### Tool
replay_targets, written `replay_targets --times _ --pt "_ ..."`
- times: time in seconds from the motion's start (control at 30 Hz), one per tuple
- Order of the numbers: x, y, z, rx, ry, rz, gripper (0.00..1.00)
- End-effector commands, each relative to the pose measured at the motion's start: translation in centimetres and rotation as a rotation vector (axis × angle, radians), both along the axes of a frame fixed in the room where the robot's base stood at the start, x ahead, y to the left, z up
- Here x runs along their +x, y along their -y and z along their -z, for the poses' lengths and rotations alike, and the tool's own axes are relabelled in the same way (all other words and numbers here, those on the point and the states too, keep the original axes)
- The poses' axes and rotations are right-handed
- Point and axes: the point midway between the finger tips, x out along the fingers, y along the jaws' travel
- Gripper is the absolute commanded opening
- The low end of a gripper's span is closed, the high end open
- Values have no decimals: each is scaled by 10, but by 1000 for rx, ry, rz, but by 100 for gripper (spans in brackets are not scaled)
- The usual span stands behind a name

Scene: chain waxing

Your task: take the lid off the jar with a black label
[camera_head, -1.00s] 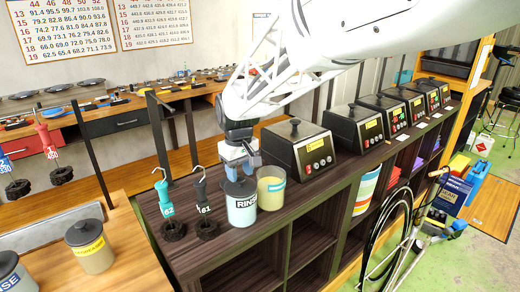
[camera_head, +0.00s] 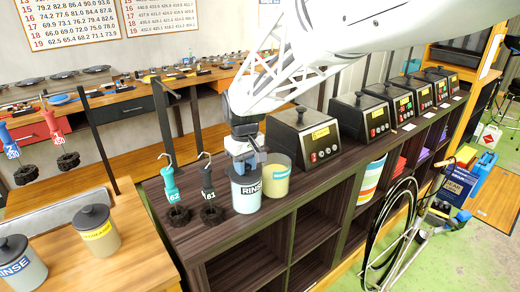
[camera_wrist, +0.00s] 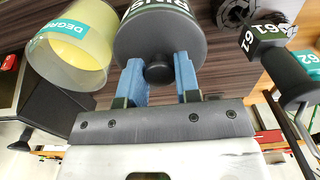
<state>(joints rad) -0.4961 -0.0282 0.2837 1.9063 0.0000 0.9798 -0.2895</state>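The jar with the black RINSE label (camera_head: 247,200) stands on the dark shelf top, near its front edge. Its dark grey lid (camera_wrist: 160,30) is on it, with a round knob (camera_wrist: 160,68) in the middle. My gripper (camera_head: 246,160) is right over this jar, pointing down. In the wrist view its two blue fingers (camera_wrist: 160,75) stand on either side of the knob, very close to it. I cannot tell whether they press on it. In the head view the gripper hides most of the lid.
An open yellowish DEGREASE jar (camera_head: 276,176) stands close beside the RINSE jar. A wax heater (camera_head: 303,138) is behind right. Two lidded jars (camera_head: 97,232) (camera_head: 17,265) stand on the left table.

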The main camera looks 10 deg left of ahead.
Motion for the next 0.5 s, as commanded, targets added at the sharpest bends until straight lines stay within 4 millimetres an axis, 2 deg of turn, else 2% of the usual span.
replay_targets --times 0.27,0.5 --pt "0 0 -2 0 0 0 2" --pt "0 0 -14 1 2 0 2"
